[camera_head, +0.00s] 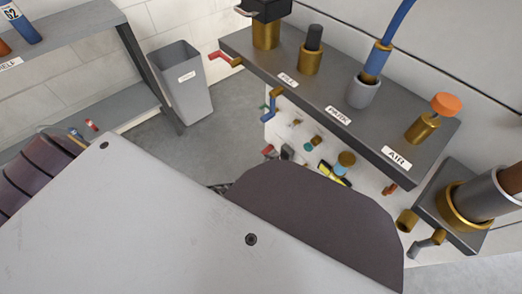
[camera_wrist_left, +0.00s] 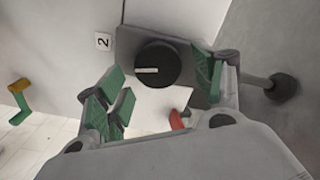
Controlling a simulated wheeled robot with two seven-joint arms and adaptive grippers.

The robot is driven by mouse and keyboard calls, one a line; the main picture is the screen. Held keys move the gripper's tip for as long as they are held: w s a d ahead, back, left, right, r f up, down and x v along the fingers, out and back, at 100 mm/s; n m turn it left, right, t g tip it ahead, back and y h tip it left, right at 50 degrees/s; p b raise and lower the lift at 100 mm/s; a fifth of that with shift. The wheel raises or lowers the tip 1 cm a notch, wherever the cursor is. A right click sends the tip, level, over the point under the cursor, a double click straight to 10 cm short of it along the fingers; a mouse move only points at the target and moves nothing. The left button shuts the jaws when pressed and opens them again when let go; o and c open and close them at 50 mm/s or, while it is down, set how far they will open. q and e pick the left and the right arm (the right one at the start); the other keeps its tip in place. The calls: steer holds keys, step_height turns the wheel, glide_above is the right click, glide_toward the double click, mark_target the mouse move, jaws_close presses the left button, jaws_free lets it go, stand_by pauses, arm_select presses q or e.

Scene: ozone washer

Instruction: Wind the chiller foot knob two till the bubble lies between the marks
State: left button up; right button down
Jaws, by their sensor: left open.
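The foot knob two, a round black knob (camera_wrist_left: 158,66) with a pale pointer line, sits on a dark grey plate beside a label reading 2 (camera_wrist_left: 103,41) in the left wrist view. My left gripper (camera_wrist_left: 160,88) is open, its green-padded fingers on either side of the knob's near edge. I see no clear contact; the depth between pads and knob is hard to judge. In the head view my left arm covers much of the lower picture and hides the knob. A small yellow-and-black piece (camera_head: 334,174) shows past it; I cannot make out a bubble or marks. My right gripper is out of view.
A red handle (camera_wrist_left: 178,120) lies close to the fingers, and a green-and-gold lever (camera_wrist_left: 20,98) is at the left. A dark foot (camera_wrist_left: 284,87) stands on the floor. A grey shelf (camera_head: 340,97) with brass fittings overhangs; a grey bin (camera_head: 183,88) stands behind.

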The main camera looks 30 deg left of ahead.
arm_select(q)
steer(key=v, duration=1)
steer(key=shift+s, duration=0.2)
steer(key=shift+a, duration=0.1)
stand_by(0.6)
